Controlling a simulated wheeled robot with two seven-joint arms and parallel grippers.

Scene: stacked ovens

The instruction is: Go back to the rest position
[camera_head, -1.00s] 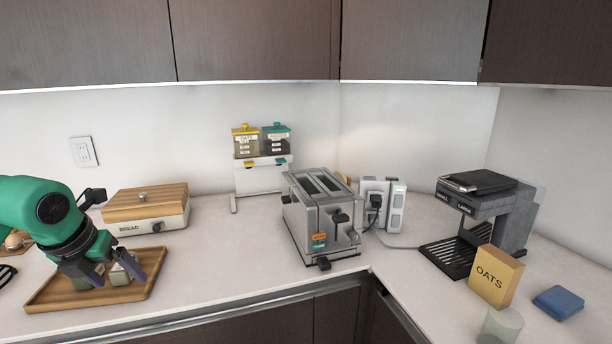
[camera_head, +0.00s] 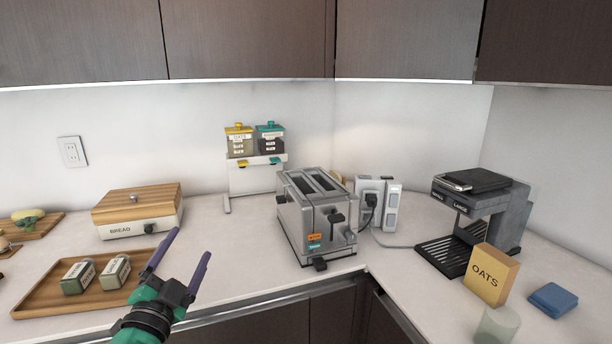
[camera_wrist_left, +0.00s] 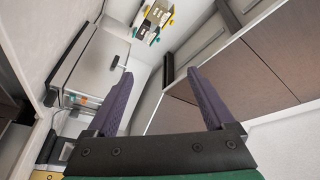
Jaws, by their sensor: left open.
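My left gripper (camera_head: 182,264) comes up from the bottom left in the head view, with its two purple fingers spread and nothing between them. It also shows in the left wrist view (camera_wrist_left: 160,100), open and empty. It is in front of the counter, just right of the wooden tray (camera_head: 50,298). Two small labelled containers stand in that tray: a dark green one (camera_head: 78,277) and a paler one (camera_head: 116,271). The gripper is apart from both. My right gripper is not in view.
A bread box (camera_head: 140,212) stands behind the tray. A toaster (camera_head: 318,225) is at the centre, a dispenser stand (camera_head: 256,178) behind it. A coffee machine (camera_head: 475,220), an oats box (camera_head: 490,275), a glass (camera_head: 497,325) and a blue block (camera_head: 553,299) are at right. Cabinets hang above.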

